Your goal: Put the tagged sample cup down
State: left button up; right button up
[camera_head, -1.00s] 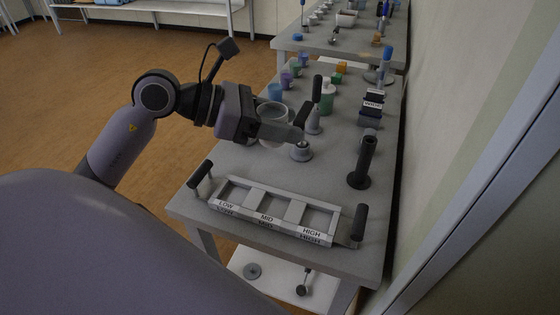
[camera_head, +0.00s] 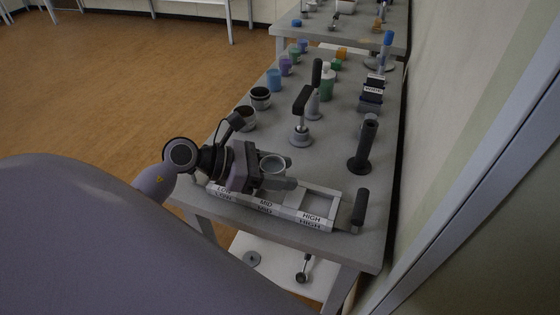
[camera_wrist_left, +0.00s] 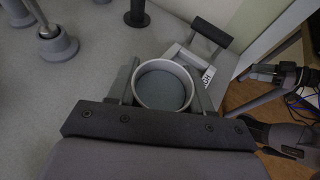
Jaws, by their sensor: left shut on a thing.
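The sample cup (camera_head: 272,165) is a grey-white round cup with an open top. My left gripper (camera_head: 279,174) is shut on it, one finger on each side. In the left wrist view the cup (camera_wrist_left: 163,86) sits upright between the fingers, with a flat grey surface inside. No tag shows on its visible side. The cup is over the middle part of the sorting tray (camera_head: 322,190), around the MID section; I cannot tell whether it touches the tray floor. The gripper and forearm hide much of the LOW end. The HIGH compartment looks empty.
The tray's black handle (camera_head: 360,207) rises at its right end. A black upright post (camera_head: 364,145) and a press-like stand with a black handle (camera_head: 301,118) are behind it. Several cups, including a dark-filled one (camera_head: 260,98), line the bench's left edge.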

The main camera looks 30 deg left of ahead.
pick_arm(q)
jog(key=shift+f, duration=1.6)
jog(key=shift+f, duration=0.1)
